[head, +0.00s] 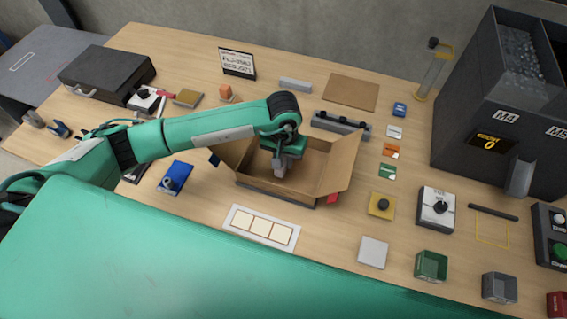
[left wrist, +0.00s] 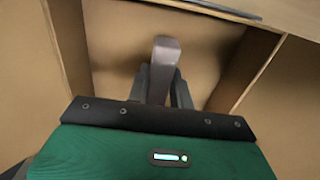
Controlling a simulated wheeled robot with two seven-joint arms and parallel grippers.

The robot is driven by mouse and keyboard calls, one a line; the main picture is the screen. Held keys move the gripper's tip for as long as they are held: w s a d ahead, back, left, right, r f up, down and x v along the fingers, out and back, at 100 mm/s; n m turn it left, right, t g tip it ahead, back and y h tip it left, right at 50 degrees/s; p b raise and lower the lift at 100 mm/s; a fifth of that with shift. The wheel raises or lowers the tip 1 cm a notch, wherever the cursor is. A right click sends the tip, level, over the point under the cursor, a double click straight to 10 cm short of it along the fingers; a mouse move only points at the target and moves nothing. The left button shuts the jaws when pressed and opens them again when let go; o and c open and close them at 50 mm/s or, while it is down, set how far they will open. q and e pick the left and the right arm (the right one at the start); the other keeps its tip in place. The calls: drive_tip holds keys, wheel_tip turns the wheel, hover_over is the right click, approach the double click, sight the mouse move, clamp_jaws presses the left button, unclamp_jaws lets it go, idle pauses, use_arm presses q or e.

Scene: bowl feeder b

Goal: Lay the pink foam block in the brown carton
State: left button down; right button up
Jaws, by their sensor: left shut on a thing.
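The open brown carton (head: 341,164) stands in the middle of the table with its flaps spread. My left gripper (head: 282,164) points down into it and is shut on a block. I cannot tell whether the block touches the floor. My right gripper is not in view.
A white tray with pale squares (head: 262,229) lies in front, and a blue piece with a knob (head: 174,178) lies to the left. A tall dark feeder machine (head: 487,110) stands at the right.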

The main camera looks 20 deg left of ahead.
sight(284, 159)
use_arm(q)
wheel_tip(284, 159, down, 4)
drive_tip(key=shift+r+p, duration=0.1)
drive_tip(key=shift+p, duration=0.35)
drive_tip(key=c, duration=1.2)
unclamp_jaws()
drive_tip(key=shift+c, duration=0.2)
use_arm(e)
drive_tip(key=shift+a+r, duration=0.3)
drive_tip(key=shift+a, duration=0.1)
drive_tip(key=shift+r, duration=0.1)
use_arm(q)
drive_tip(key=shift+r, duration=0.15)
wheel_tip(284, 159, up, 10)
drive_tip(key=b, duration=0.4)
drive_tip(key=shift+r, duration=0.9)
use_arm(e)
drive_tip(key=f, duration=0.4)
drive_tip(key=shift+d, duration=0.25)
